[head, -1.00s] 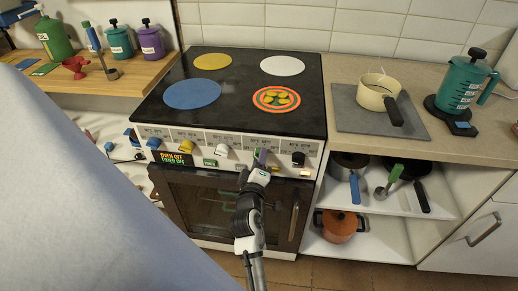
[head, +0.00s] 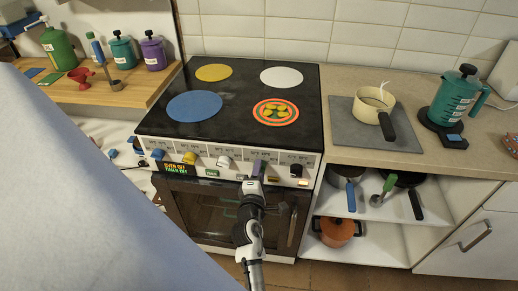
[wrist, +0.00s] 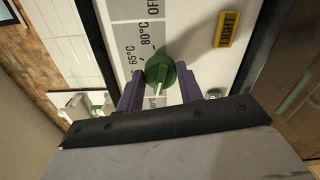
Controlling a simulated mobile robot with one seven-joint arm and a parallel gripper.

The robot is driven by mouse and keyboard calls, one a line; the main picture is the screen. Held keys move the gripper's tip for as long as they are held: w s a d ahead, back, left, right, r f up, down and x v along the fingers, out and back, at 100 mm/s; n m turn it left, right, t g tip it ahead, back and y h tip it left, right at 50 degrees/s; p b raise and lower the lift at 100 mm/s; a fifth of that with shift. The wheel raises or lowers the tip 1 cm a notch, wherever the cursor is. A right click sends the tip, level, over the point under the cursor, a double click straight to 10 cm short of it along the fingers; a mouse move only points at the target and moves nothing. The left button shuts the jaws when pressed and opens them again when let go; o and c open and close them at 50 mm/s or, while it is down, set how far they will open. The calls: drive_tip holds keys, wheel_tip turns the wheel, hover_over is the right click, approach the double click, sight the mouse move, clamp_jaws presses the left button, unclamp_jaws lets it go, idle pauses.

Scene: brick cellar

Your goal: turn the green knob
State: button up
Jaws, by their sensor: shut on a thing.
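The green knob (wrist: 159,70) shows in the wrist view on the white panel, beside the 65°C and 80°C marks. A white line on it points toward the bottom of that picture. My gripper (wrist: 157,84) has its purple fingers on both sides of the knob and is shut on it. In the head view my gripper (head: 258,168) is at the stove's front panel, right of the white knob, and hides the green knob.
The stove (head: 235,130) has several coloured plates. Other knobs are a blue (head: 158,154), a yellow (head: 190,157), a white (head: 223,161) and a black one (head: 296,170). A yellow LIGHT switch (wrist: 230,29) is close by. The oven door (head: 215,215) is below.

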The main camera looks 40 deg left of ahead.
drive_tip(key=shift+r, duration=0.15)
drive_tip(key=o, duration=1)
drive_tip(key=shift+s, duration=0.1)
